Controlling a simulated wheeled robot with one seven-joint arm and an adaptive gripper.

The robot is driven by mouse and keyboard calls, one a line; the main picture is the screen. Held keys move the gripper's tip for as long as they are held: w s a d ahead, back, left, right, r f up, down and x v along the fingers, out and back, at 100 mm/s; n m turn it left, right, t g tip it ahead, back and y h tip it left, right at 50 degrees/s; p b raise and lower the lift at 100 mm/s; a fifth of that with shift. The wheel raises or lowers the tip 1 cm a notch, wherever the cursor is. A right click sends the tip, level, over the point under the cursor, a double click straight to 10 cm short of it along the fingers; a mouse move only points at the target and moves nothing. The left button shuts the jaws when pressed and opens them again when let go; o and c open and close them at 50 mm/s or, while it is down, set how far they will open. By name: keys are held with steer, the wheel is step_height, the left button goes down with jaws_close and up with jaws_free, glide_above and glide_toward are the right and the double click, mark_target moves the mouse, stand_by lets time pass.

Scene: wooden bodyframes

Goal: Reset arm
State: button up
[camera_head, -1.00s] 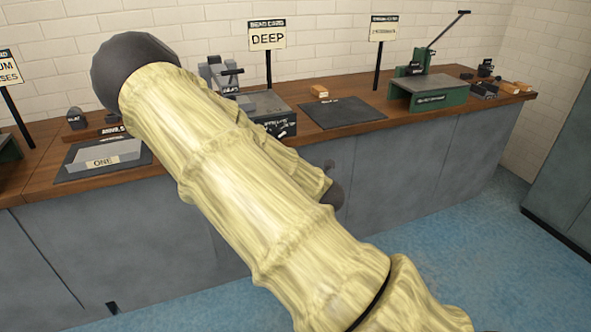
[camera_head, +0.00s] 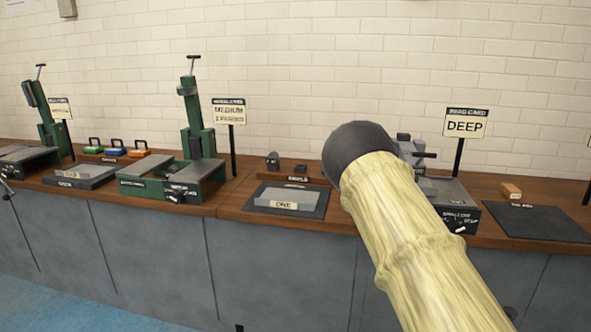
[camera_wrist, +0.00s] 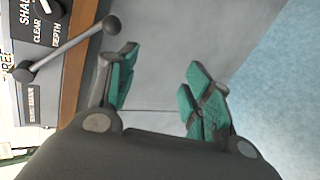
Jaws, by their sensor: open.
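My gripper (camera_wrist: 158,92) shows in the wrist view with its two green-padded fingers spread apart and nothing between them. It hangs in front of the grey cabinet face, beside the wooden counter edge. In the head view my wood-textured arm reaches up from the lower right and hides part of the counter; the gripper itself is not visible there. In the wrist view a lever with a round knob (camera_wrist: 112,25) lies close to the left finger, near a dark panel marked with CLEAR and DEPTH (camera_wrist: 42,28). I cannot tell whether the lever and finger touch.
The wooden counter (camera_head: 228,205) holds green presses (camera_head: 197,130), a grey tray marked ONE (camera_head: 287,198), a machine partly behind my arm (camera_head: 455,205), a DEEP sign (camera_head: 465,124) and a dark mat (camera_head: 540,222). Blue floor (camera_head: 50,308) is open at the lower left.

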steer(key=s+a+f+m+g+y, duration=0.1)
steer(key=s+a+f+m+g, duration=0.3)
steer(key=s+f, duration=0.4)
steer(key=s+a+f+m+g, duration=0.1)
steer(key=s+a+f+m, duration=0.4)
steer(key=f, duration=0.6)
steer(key=s+a+f+m+g+y, duration=0.1)
steer(key=s+a+f+m+g, duration=0.1)
steer(key=s+a+f, duration=0.35)
steer(key=s+a+f+m+g+y, duration=0.1)
steer(key=s+a+f+m+g, duration=0.1)
steer(key=s+a, duration=0.5)
steer(key=s+a+f+m+g+y, duration=0.2)
steer(key=s+a+m+g, duration=0.1)
steer(key=s+a, duration=0.45)
step_height(320, 180, up, 14)
steer(key=s+p, duration=0.1)
steer(key=p, duration=1.3)
steer(key=shift+s+d, duration=0.15)
